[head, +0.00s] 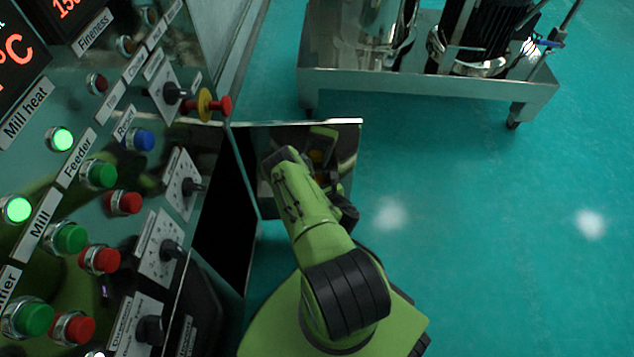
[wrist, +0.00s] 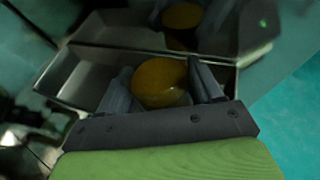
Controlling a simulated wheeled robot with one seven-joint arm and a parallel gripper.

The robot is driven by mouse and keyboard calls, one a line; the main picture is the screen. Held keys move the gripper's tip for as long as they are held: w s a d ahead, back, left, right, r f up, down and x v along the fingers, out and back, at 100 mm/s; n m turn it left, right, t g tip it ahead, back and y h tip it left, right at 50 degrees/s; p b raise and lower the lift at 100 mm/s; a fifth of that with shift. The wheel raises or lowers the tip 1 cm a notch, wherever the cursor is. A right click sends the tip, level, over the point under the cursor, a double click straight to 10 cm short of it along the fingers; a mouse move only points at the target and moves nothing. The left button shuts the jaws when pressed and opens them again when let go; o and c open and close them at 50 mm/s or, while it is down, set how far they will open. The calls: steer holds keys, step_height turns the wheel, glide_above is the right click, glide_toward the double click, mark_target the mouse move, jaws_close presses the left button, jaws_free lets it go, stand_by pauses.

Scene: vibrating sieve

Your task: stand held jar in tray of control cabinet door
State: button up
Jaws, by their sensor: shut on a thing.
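My gripper (wrist: 162,86) is shut on a jar (wrist: 160,80) with an orange-yellow lid; one grey finger lies on each side of it. The open metal tray (wrist: 68,74) on the control cabinet door shows behind and to the left of the jar in the wrist view. The jar overlaps the tray's right part there; I cannot tell whether it touches the tray's floor. In the head view the shiny cabinet door (head: 345,135) stands open, and my arm covers most of the tray and jar. My gripper is at the door's inner face.
The control panel (head: 75,190) with buttons and knobs fills the left of the head view, with a red-yellow emergency stop (head: 213,105) jutting out. A steel cart (head: 430,85) with machines stands behind. The green floor (head: 480,230) at right is clear.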

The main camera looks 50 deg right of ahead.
steer(key=shift+f, duration=0.1)
steer(key=o, duration=0.9)
steer(key=p+v, duration=1)
steer(key=v, duration=0.2)
steer(key=shift+r, duration=0.25)
